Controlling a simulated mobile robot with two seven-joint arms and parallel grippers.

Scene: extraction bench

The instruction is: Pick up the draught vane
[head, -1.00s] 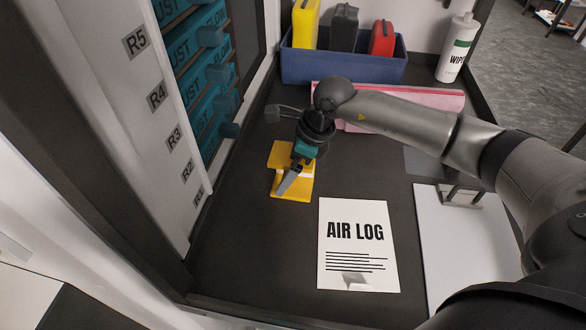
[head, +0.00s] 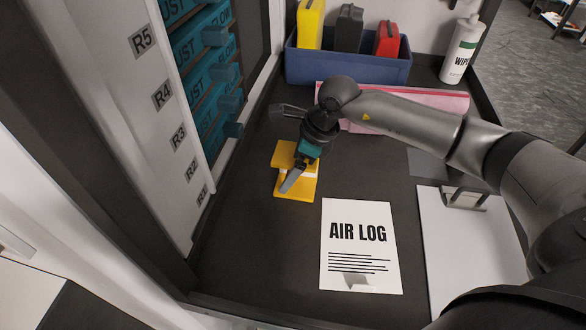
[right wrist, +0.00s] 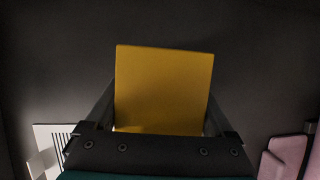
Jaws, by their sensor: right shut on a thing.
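The draught vane, a yellow block-like piece with a pale band at its middle, shows under my right gripper in the head view (head: 299,192). In the right wrist view its flat yellow face (right wrist: 164,90) fills the space between the two fingers. My right gripper (head: 290,182) points down at it and is shut on it. The gripper hides part of the vane, and I cannot tell whether it touches the bench. My left gripper is not in view.
The AIR LOG sheet (head: 358,248) and a clipboard (head: 468,260) lie at the front right. A blue bin (head: 345,69) with coloured cases, a pink folder (head: 440,100) and a wipes bottle (head: 460,50) are behind. The labelled rack (head: 165,120) stands close on the left.

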